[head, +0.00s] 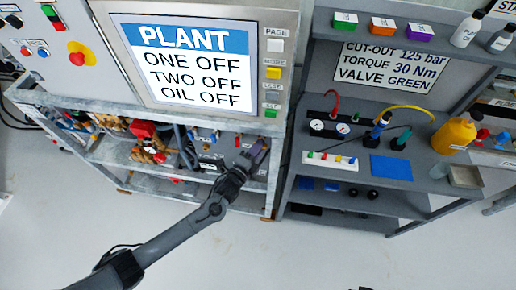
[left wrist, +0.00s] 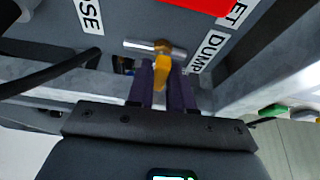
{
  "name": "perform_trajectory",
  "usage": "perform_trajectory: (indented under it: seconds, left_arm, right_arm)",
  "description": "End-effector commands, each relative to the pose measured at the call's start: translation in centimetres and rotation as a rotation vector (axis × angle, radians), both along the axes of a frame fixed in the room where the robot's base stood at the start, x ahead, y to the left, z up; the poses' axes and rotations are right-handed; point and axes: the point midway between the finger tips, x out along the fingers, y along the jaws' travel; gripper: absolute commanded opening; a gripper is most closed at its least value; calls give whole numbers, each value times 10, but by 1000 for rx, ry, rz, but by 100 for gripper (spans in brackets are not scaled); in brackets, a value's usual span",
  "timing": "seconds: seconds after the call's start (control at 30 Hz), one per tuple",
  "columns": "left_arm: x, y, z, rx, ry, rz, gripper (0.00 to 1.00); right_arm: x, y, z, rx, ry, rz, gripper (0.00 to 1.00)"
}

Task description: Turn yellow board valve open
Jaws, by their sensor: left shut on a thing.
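The yellow valve handle (left wrist: 162,70) shows in the left wrist view, attached to a short silver pipe fitting (left wrist: 155,47) on a grey board (left wrist: 120,22). My left gripper (left wrist: 161,88) is shut on the handle, one dark finger on each side of it. In the head view, my left gripper (head: 256,150) reaches to the right end of the shelf under the plant screen. The handle cannot be made out there, because the gripper covers that spot. My right gripper is not in view.
A "DUMP" label (left wrist: 201,53) and a red part (left wrist: 195,4) are close to the valve. A black hose or cable (left wrist: 45,82) curves in at the left. In the head view, the plant screen (head: 190,62) hangs above, and a shelf rack (head: 355,187) stands at the right.

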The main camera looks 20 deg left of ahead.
Motion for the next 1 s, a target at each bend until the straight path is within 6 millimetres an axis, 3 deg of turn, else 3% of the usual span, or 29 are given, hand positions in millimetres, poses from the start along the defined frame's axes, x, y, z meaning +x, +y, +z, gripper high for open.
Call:
perform_trajectory:
  seconds: [0.27,1.0]
  left_arm:
    - [0,-1,-4,-155,-32,0,0]
    - [0,-3,-9,-836,-168,2,0]
  right_arm:
    - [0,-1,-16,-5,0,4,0]
    - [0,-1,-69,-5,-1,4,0]
